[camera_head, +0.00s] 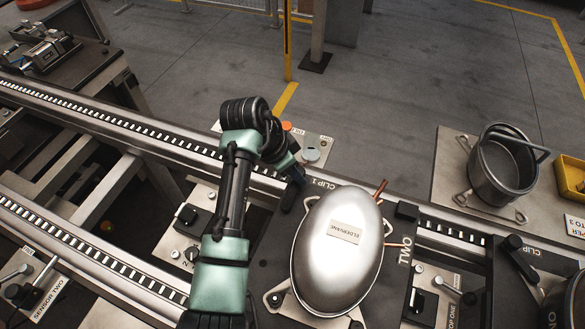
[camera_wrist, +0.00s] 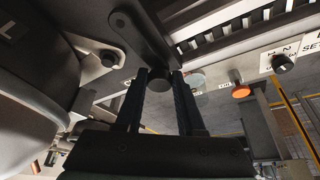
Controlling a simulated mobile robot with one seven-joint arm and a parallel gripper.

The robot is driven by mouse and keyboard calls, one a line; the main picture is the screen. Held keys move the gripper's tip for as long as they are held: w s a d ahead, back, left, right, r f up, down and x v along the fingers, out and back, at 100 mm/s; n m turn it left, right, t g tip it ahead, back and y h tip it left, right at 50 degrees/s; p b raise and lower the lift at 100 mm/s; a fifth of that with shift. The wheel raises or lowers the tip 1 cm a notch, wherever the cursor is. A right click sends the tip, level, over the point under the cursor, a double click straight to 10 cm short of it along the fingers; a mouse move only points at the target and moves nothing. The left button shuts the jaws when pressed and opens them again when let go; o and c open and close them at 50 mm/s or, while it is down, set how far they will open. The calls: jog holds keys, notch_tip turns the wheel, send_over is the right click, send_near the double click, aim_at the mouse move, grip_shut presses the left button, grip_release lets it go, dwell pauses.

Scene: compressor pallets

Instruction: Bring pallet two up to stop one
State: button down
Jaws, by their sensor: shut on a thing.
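Pallet two (camera_head: 396,285), a dark plate marked TWO, sits across the conveyor rails and carries a silver compressor (camera_head: 340,265) with copper pipes. My gripper (camera_head: 290,197) is at the pallet's far left corner, by the CLIP 1 label. In the wrist view, my gripper (camera_wrist: 160,95) is shut on a dark round knob (camera_wrist: 158,79) at the end of a dark bar. The compressor's side fills the left of that view. A label partly reading TOP ONE (camera_head: 452,312) and a small block with a dark knob (camera_head: 420,304) stand just right of the pallet.
Another dark pallet with a clip lever (camera_head: 515,244) is at the right edge. A steel pot (camera_head: 497,165) and a yellow bin (camera_head: 572,177) stand on a bench beyond the rails. An orange button (camera_head: 287,126) sits on a panel behind my arm. The rails (camera_head: 90,258) are bare at left.

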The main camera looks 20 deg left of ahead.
jog(key=shift+d, duration=0.55)
jog(key=shift+c, duration=2.2)
grip_release()
jog(key=shift+r, duration=0.1)
jog(key=v, duration=1.3)
